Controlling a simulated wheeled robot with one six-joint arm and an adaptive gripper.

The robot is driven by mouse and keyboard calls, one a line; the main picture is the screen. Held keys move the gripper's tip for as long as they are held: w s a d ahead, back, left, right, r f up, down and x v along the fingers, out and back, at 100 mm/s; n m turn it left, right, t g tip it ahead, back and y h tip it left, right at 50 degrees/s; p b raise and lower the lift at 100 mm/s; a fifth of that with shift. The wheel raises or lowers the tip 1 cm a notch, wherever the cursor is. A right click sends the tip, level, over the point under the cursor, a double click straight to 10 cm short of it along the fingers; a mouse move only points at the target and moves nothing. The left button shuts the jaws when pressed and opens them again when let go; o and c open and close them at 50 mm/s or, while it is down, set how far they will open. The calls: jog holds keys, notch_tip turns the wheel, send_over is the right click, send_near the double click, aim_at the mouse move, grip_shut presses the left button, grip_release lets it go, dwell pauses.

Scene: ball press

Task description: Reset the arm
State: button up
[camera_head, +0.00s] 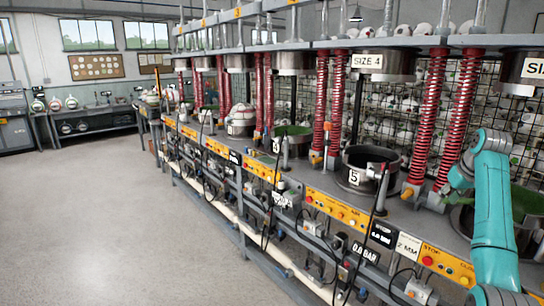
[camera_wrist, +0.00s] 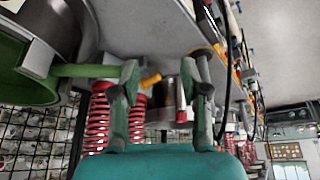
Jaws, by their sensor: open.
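My gripper (camera_wrist: 164,72) shows in the wrist view with its two grey-green fingers spread apart and nothing held between them. Past the fingers, a metal cylinder and red springs (camera_wrist: 97,120) of the press line show in a tilted view. In the head view my teal arm (camera_head: 492,215) stands at the right edge, in front of the nearest press station. The gripper's fingers are hard to make out there.
The press bench (camera_head: 300,190) runs along the right with red springs (camera_head: 321,105), a pot marked 5 (camera_head: 366,168) and a yellow control panel (camera_head: 446,262). In the wrist view a green-lined bowl (camera_wrist: 22,75) is close at the left. The floor (camera_head: 100,220) at left is clear.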

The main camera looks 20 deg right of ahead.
jog(key=w+a+f+t, duration=0.1)
jog(key=a+f, duration=0.6)
jog(key=f, duration=0.6)
jog(key=w+a+f+t, duration=0.15)
jog(key=a+f, duration=0.55)
jog(key=f, duration=0.7)
jog(key=s+a+f+t+h, duration=0.1)
jog(key=s+a+f, duration=0.5)
jog(key=a+f, duration=0.3)
jog(key=s+a+f+t, duration=0.1)
jog(key=s+a+f, duration=0.5)
jog(key=a, duration=0.4)
jog(key=s+a+n+t, duration=0.1)
jog(key=s+a, duration=0.7)
jog(key=s, duration=0.3)
jog(key=s+a+t, duration=0.2)
jog(key=s+a, duration=0.6)
jog(key=s, duration=0.3)
jog(key=s+a+r+n+t+y, duration=0.1)
jog(key=s+a+r, duration=0.1)
jog(key=s+r, duration=0.7)
jog(key=s+a+r+n+t+y, duration=0.1)
jog(key=s+a+r, duration=0.2)
jog(key=s+r, duration=0.6)
jog(key=shift+s+a+t, duration=0.3)
jog(key=shift+t, duration=0.05)
